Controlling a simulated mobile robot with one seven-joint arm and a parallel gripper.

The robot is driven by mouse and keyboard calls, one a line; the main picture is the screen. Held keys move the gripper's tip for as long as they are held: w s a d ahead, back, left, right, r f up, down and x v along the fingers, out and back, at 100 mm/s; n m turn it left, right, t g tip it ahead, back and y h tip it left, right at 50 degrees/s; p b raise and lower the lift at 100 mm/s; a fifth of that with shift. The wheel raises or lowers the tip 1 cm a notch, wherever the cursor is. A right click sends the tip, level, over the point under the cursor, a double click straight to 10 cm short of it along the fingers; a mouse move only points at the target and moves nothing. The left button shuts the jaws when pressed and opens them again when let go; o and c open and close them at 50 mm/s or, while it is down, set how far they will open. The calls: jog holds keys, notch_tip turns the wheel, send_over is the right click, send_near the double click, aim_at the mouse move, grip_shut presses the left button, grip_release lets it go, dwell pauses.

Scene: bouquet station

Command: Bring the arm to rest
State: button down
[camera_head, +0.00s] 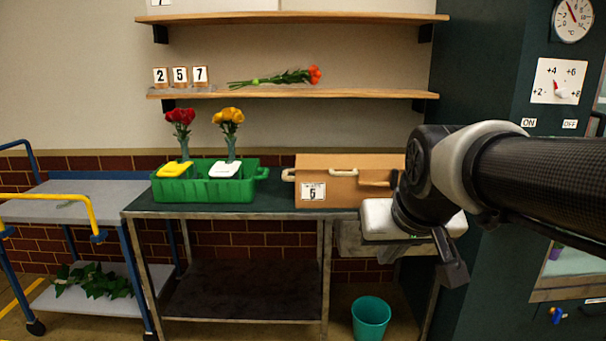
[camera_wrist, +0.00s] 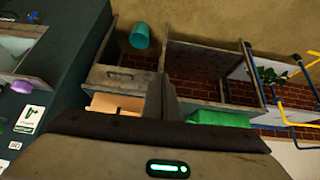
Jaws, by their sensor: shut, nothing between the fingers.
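My gripper (camera_head: 454,270) hangs at the right in the head view, in front of the workbench's right end and the dark cabinet. It points down and is clear of the table things. In the wrist view my gripper (camera_wrist: 164,88) shows its two fingers pressed together, with nothing between them. My arm comes in from the right edge of the head view and hides part of the cardboard box (camera_head: 340,170) and the cabinet behind.
On the workbench (camera_head: 262,203), a green crate (camera_head: 205,190) holds red flowers (camera_head: 181,117) and yellow flowers (camera_head: 229,116) in vases. A teal bucket (camera_head: 371,318) stands on the floor. An orange flower (camera_head: 314,74) lies on the shelf. A cart (camera_head: 90,190) stands left.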

jog(key=s+f+g, duration=0.1)
jog(key=s+f, duration=0.1)
jog(key=s, duration=0.5)
jog(key=s+f+g, duration=0.1)
jog(key=s+f, duration=0.2)
jog(key=s, duration=0.4)
notch_tip(320, 180, up, 28)
jog(key=p, duration=2.8)
jog(key=shift+w+f, duration=0.15)
jog(key=shift+f, duration=0.05)
